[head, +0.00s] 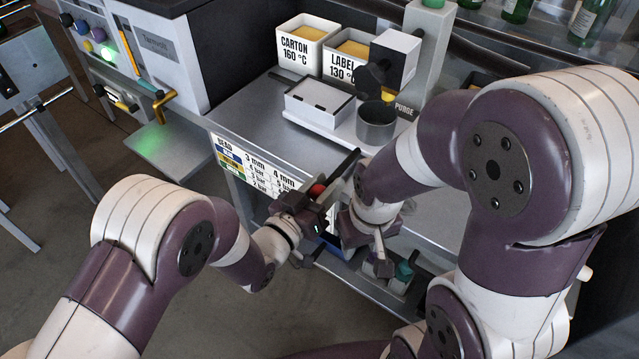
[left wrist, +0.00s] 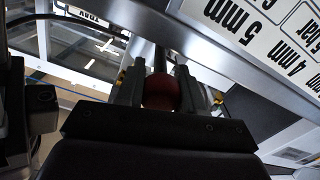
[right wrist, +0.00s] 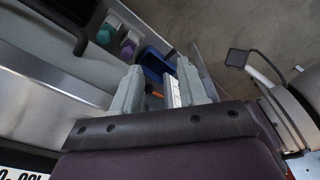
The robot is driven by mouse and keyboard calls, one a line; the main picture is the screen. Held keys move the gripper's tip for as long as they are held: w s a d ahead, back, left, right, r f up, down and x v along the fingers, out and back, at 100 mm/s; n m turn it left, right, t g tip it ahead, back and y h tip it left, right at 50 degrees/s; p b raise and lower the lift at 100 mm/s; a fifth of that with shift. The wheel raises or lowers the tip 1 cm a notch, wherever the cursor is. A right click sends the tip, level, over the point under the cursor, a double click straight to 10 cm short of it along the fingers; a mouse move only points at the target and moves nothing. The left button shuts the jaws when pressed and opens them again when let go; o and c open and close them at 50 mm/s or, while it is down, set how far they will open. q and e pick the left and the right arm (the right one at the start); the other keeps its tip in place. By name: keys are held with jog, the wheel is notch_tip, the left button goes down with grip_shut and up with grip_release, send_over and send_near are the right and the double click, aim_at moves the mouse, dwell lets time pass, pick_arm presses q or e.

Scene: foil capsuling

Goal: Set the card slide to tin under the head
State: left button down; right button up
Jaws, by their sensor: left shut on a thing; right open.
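The dispensing head (head: 396,57), a white block with a black nozzle, stands on a grey post over a pale slide (head: 345,133). The slide carries a white carton (head: 318,101) at left and a grey tin (head: 377,126) at right. In the head view the tin shows below the nozzle; exact alignment is unclear. My left gripper (head: 315,198) is shut on a red knob at the bench front; the knob (left wrist: 160,93) shows between its fingers in the left wrist view. A dark rod runs from it. My right gripper (right wrist: 158,85) is open and empty, low before the bench.
Two yellow-filled pots, CARTON (head: 302,45) and LABEL (head: 347,54), stand behind the slide. A bead chart (head: 245,165) hangs on the bench front. A blue bin (right wrist: 157,63) and purple and teal items (right wrist: 106,35) lie beyond my right gripper. The bench top left of the slide is clear.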

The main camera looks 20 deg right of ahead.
pick_arm(q)
jog(key=shift+s+d+r, duration=0.4)
jog(key=shift+s+d, duration=0.1)
jog(key=shift+d, duration=0.1)
pick_arm(e)
jog(key=shift+s+d, duration=0.25)
jog(key=shift+s, duration=0.1)
pick_arm(q)
jog(key=c, duration=0.7)
grip_release()
jog(key=v, duration=1.3)
jog(key=shift+f, duration=0.15)
pick_arm(e)
jog(key=shift+r, duration=0.1)
pick_arm(q)
jog(key=shift+d, duration=0.1)
